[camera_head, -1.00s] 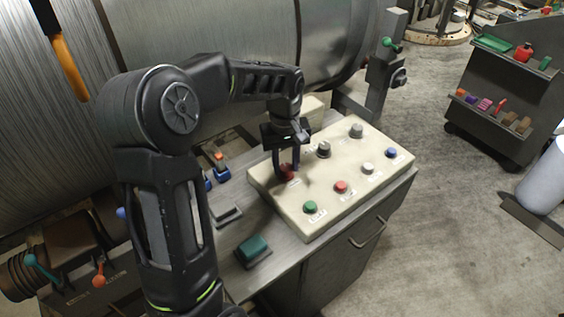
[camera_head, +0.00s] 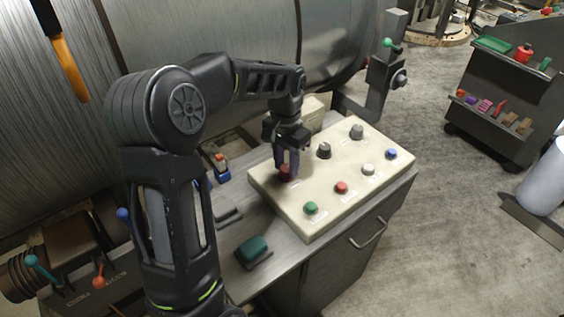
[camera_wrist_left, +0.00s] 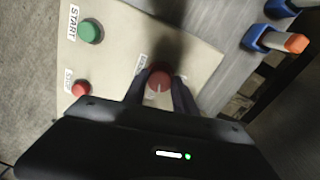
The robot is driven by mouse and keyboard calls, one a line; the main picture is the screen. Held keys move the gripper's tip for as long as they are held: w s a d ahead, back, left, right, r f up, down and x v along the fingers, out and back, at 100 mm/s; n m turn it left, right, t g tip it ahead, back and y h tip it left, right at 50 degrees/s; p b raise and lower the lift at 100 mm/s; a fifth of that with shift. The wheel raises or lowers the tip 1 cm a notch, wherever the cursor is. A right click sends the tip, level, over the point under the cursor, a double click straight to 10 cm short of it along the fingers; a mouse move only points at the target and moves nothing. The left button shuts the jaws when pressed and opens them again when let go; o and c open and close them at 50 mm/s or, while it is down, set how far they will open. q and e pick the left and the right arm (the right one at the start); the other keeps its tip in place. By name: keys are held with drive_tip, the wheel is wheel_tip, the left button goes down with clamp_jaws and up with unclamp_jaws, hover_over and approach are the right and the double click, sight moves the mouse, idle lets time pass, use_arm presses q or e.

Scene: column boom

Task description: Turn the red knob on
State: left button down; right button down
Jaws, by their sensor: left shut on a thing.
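The red knob (camera_head: 286,172) stands on the back-left part of the cream control panel (camera_head: 290,209). In the left wrist view the red knob (camera_wrist_left: 159,80) is round with a pale pointer line that runs toward the gripper. My left gripper (camera_head: 288,168) reaches down onto the knob from above. In the left wrist view the fingers of my left gripper (camera_wrist_left: 160,92) lie on both sides of the knob and are shut on it. The label beside the knob is partly covered by a finger. My right gripper is not in view.
The panel also carries a green button (camera_head: 311,208), a red button (camera_head: 341,187), a white button (camera_head: 368,168), a blue button (camera_head: 391,153), a black knob (camera_head: 324,150) and a grey knob (camera_head: 356,131). A green-topped block (camera_head: 253,248) lies left of the panel.

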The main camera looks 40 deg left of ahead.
sight(285, 166)
use_arm(q)
drive_tip(key=shift+w+a+r+m, duration=0.1)
drive_tip(key=shift+m, duration=1)
drive_tip(key=shift+w+a+r+m, duration=0.1)
drive_tip(key=shift+m, duration=1)
drive_tip(key=c, duration=1.2)
unclamp_jaws()
drive_tip(key=shift+o, duration=1)
drive_tip(key=shift+s+d+f, duration=0.1)
drive_tip(key=shift+f, duration=0.05)
wheel_tip(285, 166, up, 8)
drive_tip(key=shift+b, duration=0.35)
